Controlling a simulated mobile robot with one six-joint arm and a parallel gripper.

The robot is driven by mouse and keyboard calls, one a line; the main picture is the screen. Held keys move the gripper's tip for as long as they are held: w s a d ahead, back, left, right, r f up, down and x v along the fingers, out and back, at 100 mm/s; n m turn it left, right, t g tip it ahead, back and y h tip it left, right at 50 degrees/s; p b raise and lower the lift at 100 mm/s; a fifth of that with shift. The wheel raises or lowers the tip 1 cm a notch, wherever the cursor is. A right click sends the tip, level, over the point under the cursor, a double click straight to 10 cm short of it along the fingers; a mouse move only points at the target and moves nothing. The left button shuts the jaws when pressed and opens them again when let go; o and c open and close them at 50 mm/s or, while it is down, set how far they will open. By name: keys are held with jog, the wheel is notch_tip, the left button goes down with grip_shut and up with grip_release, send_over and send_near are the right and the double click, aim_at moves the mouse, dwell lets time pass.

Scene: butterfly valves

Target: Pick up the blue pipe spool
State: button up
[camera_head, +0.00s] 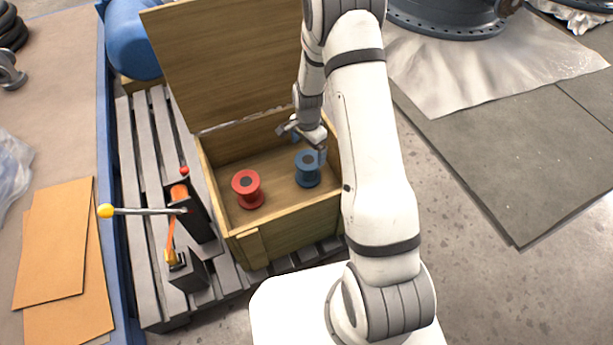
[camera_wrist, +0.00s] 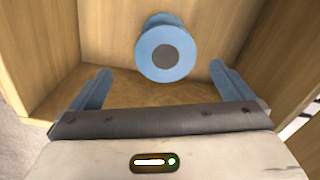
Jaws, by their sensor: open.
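The blue pipe spool (camera_head: 307,169) stands upright on the floor of the open wooden crate (camera_head: 292,235), towards its right side. In the wrist view the blue spool (camera_wrist: 166,50) shows its round top flange with a dark centre, beyond and between my gripper's fingers. My gripper (camera_head: 303,140) is over the crate, close to the blue spool; in the wrist view its two blue fingers (camera_wrist: 163,88) are wide apart with nothing between their tips. How far the fingers are above the spool cannot be told.
A red spool (camera_head: 247,189) stands in the crate left of the blue one. The raised lid (camera_head: 225,60) rises at the back. Left of the crate, on the slatted pallet (camera_head: 148,200), is a device with a yellow-knobbed lever (camera_head: 150,210). Crate walls border the blue spool closely.

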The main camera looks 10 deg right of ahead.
aim_at(308, 159)
notch_tip(308, 159, down, 3)
jog(key=shift+f+b, duration=0.2)
jog(key=shift+b, duration=0.2)
jog(key=f+b, duration=0.1)
jog(key=f, duration=0.1)
jog(key=w+f+b, duration=0.1)
jog(key=f, duration=0.2)
jog(key=shift+d, duration=0.2)
jog(key=c, duration=1.4)
